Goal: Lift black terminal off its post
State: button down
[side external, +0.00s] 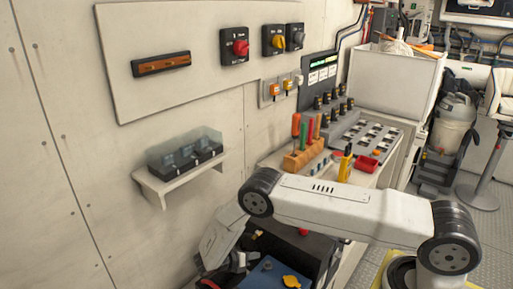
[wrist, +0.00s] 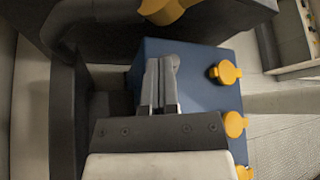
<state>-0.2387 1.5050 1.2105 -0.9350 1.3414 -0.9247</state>
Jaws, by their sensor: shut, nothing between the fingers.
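My gripper (wrist: 161,62) is shut and empty in the wrist view, its fingertips in front of the top of a blue battery (wrist: 205,65). Yellow caps (wrist: 226,72) sit along the battery's right side. A small grey piece shows right beside the fingertips; I cannot tell whether it is part of the terminal. I cannot make out the black terminal or its post clearly in either view. In the side view the blue battery (side external: 262,273) is at the bottom edge with a yellow cap (side external: 291,281), and my forearm and wrist hide much of the area around my fingers.
A black box (side external: 306,246) with a red cap (side external: 303,232) stands behind the blue battery. A wall shelf (side external: 176,187) juts out at left.

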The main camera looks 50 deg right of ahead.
jog(key=v, duration=0.9)
jog(key=shift+w+a+r, duration=0.15)
jog(key=shift+w+a, duration=0.05)
jog(key=shift+w, duration=0.15)
jog(key=s+a+f+n+t+h, duration=0.1)
jog(key=s+a+n+t+h, duration=0.1)
jog(key=a+n, duration=0.1)
jog(key=s+a+f+n+t+h, duration=0.1)
jog(key=s+a+n+t+h, duration=0.1)
jog(key=a+n, duration=0.1)
jog(key=s+a+f+n+t+h, duration=0.2)
jog(key=s+a+n+t+h, duration=0.1)
jog(key=a+n, duration=0.1)
jog(key=shift+n, duration=0.3)
jog(key=shift+d, duration=0.1)
jog(key=x, duration=1.9)
jog(key=shift+w+d, duration=0.15)
jog(key=shift+d, duration=0.2)
